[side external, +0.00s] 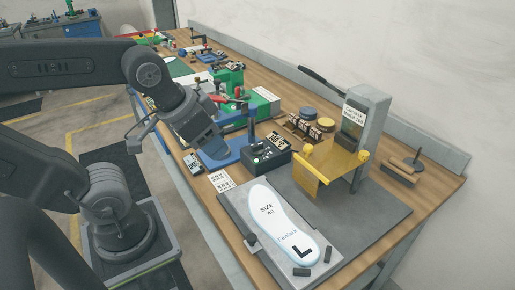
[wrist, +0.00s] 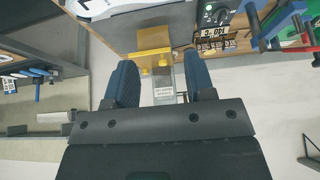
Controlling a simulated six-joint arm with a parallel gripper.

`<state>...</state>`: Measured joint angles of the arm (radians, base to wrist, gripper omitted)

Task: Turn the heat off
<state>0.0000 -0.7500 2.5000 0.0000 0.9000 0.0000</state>
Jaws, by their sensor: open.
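A black control box (side external: 264,157) stands on the bench left of the yellow press, with a green light and a dial on top. It also shows at the top right of the wrist view (wrist: 232,8), where a round dial (wrist: 222,16) and a green light are visible. A small sign with digits (wrist: 212,33) is beside it. I cannot read the dial's setting. My gripper (side external: 212,152) is to the left of the box and above the bench, apart from it. Its two blue fingers (wrist: 160,80) are apart with nothing held between them.
A white insole (side external: 283,225) marked size 40 and L lies on a grey plate in front. The yellow press plate (side external: 325,165) is on a grey column (side external: 369,120) with a black lever (side external: 319,80). Blue and green fixtures (side external: 228,90) crowd the bench behind the box.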

